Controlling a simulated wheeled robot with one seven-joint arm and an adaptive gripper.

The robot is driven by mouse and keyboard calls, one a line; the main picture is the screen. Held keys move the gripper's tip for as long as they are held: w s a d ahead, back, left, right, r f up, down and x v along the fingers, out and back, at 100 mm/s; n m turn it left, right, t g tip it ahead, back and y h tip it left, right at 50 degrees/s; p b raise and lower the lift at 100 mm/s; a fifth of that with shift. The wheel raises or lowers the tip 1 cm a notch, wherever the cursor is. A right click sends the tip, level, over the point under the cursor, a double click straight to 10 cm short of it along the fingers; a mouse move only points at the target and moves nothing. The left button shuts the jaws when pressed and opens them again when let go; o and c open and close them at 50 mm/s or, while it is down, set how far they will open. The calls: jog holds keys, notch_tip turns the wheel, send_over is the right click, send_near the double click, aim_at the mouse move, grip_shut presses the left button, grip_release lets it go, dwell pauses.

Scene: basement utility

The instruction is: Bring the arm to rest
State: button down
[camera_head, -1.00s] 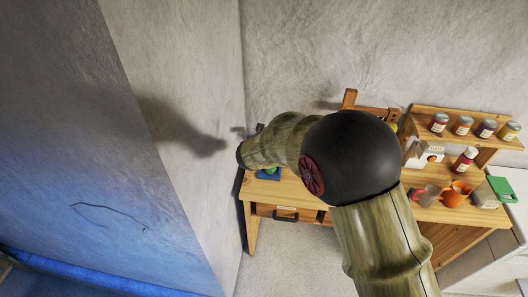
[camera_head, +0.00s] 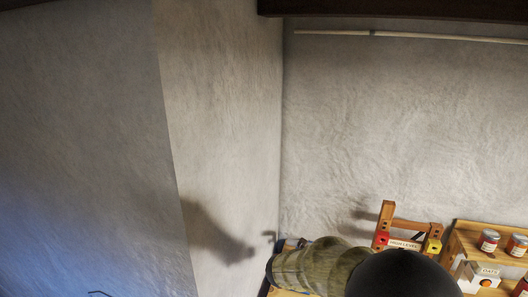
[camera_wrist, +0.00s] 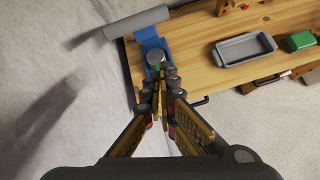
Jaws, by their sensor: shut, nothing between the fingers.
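My gripper (camera_wrist: 160,88) shows in the wrist view with its fingers together and nothing between them. It is above the left end of a wooden workbench (camera_wrist: 195,75), near its front edge; the height gap is hard to judge. In the head view my arm enters from the bottom, with its dark round joint at the lower edge and a mottled link reaching left toward the wall corner.
A blue item (camera_wrist: 152,44) lies at the bench's left end, beside a grey cylinder (camera_wrist: 137,21). A grey tray (camera_wrist: 226,58) and green box (camera_wrist: 300,41) lie to the right. A shelf (camera_head: 466,238) with jars (camera_head: 489,240) stands at right. Walls close off the left.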

jog(key=s+d+m+g+b, duration=0.2)
jog(key=s+d+m, duration=0.2)
jog(key=s+m, duration=0.45)
jog(key=s+d+m+g+b, duration=0.3)
jog(key=s+m, duration=0.5)
jog(key=s, duration=0.2)
jog(key=s+f+m+t+y+b, duration=0.1)
jog(key=s+m+t+y+b, duration=0.1)
jog(key=s+m+b, duration=1)
jog(key=s+y+b, duration=0.1)
jog(key=s+b, duration=0.3)
jog(key=s, duration=0.2)
jog(key=shift+s+a+f+y, duration=0.15)
jog(key=shift+s+a+y, duration=0.1)
jog(key=shift+a+y, duration=0.1)
